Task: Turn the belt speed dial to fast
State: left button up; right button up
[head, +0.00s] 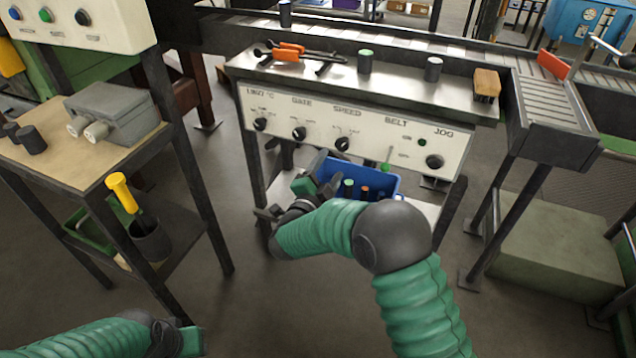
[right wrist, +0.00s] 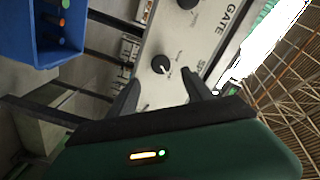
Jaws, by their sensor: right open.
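The control panel (head: 380,150) has a cream face with black knobs. The speed dial (head: 342,144) is a round black knob below the word SPEED; the word BELT stands to its right. My right gripper (head: 322,175) is open and empty, in front of the panel and a little below the dial. In the right wrist view the dial (right wrist: 158,64) shows beyond the open fingers (right wrist: 162,82), roughly between their tips and apart from them. My left gripper (head: 180,341) is at the bottom left, far from the panel; its fingers cannot be made out.
A blue bin (head: 385,183) stands below the panel. A wooden-topped bench (head: 50,165) is at left.

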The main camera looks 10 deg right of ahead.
jog(key=p+v, duration=0.1)
jog(key=v, duration=0.8)
jog(key=shift+w, duration=0.15)
